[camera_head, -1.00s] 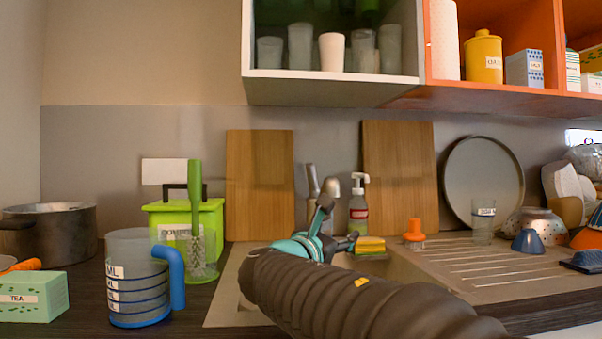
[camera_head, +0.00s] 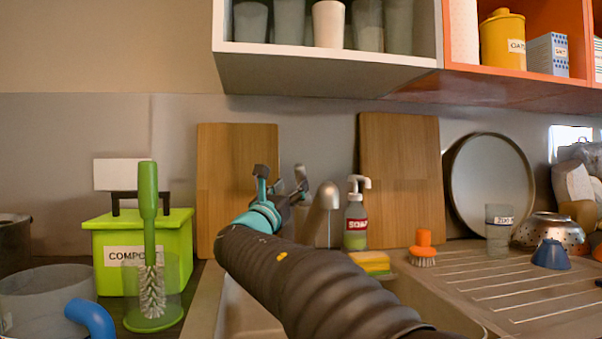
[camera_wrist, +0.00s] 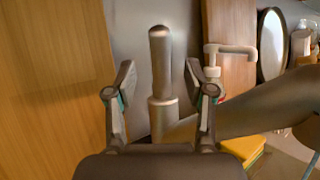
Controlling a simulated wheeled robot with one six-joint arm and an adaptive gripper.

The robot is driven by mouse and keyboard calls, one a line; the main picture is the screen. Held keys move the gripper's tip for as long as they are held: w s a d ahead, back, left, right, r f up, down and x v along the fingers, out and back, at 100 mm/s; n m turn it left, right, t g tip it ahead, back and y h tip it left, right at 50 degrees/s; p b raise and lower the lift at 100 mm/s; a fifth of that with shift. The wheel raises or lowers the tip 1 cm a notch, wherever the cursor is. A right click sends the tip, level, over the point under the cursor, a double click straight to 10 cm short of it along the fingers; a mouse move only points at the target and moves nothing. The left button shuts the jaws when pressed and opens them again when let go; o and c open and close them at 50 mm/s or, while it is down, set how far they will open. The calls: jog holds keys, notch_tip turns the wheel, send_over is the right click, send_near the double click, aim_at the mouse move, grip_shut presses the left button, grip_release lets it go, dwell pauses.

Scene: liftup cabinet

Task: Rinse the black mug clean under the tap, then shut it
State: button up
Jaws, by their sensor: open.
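My gripper (camera_head: 281,174) is open and empty, raised over the back of the sink, just left of the tap's spout in the head view. The silver tap (camera_head: 325,200) stands at the rear of the sink (camera_head: 209,305). In the wrist view, the tap's upright lever (camera_wrist: 161,62) appears between my two open fingers (camera_wrist: 159,84), with gaps on both sides. The tap's grey spout (camera_wrist: 262,108) reaches to the right behind the right finger. I cannot see the black mug; my arm hides much of the basin.
A soap bottle (camera_head: 356,215), sponges (camera_head: 371,262) and an orange brush (camera_head: 423,250) stand right of the tap. Left are a green compost bin (camera_head: 180,235), a bottle brush (camera_head: 150,260) and a blue-handled jug (camera_head: 45,300). A wall cabinet (camera_head: 325,72) hangs above.

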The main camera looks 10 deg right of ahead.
aim_at(299, 178)
jog(key=p+x, duration=0.1)
jog(key=x, duration=0.6)
jog(key=shift+f, duration=0.1)
grip_shut()
